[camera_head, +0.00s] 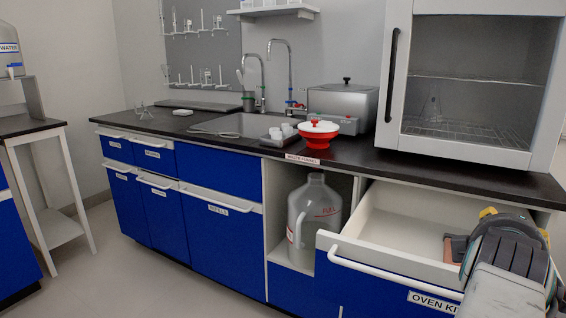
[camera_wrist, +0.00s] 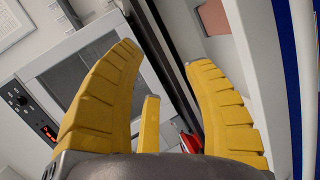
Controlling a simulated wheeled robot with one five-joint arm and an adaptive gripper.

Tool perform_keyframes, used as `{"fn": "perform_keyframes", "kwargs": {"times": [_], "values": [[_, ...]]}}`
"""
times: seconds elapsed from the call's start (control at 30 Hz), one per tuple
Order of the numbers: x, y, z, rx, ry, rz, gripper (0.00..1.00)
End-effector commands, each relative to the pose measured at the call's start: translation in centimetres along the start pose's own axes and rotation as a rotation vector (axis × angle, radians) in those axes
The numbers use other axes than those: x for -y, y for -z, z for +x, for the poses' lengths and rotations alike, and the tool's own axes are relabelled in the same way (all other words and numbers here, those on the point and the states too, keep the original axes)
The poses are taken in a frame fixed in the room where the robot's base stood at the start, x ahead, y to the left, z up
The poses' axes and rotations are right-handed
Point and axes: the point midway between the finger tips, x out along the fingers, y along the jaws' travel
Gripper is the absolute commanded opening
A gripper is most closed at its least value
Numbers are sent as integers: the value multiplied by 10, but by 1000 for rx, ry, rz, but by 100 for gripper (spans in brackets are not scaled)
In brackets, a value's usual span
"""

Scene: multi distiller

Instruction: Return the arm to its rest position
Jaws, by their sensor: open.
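My gripper (camera_wrist: 163,56) is open in the wrist view, with its two yellow fingers wide apart and nothing between them. In the head view my arm comes in at the lower right, over the right part of the open drawer (camera_head: 400,222). Only a little yellow of the gripper (camera_head: 488,212) shows there; my arm hides the rest. The drawer is white inside, with a blue front marked "OVEN KI…". A reddish-brown item (camera_head: 456,247) lies in it beside my arm, and a similar patch (camera_wrist: 214,16) shows in the wrist view.
A glass-fronted oven (camera_head: 470,75) stands on the black counter above the drawer. A large jug (camera_head: 314,215) is in the open bay left of the drawer. A red and white bowl (camera_head: 318,133), a steel bath (camera_head: 343,105) and a sink with taps are further left. The left floor is clear.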

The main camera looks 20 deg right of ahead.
Motion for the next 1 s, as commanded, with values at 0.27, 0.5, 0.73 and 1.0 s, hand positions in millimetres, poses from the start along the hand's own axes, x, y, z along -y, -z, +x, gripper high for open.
{"fn": "perform_keyframes", "kwargs": {"times": [0.27, 0.5, 0.73, 1.0], "values": [[-10, 68, -28, -126, 204, 175, 46], [-5, 126, -72, -185, 449, 333, 46], [-1, 165, -128, -166, 685, 442, 46], [-4, 187, -204, -62, 928, 510, 46]]}}
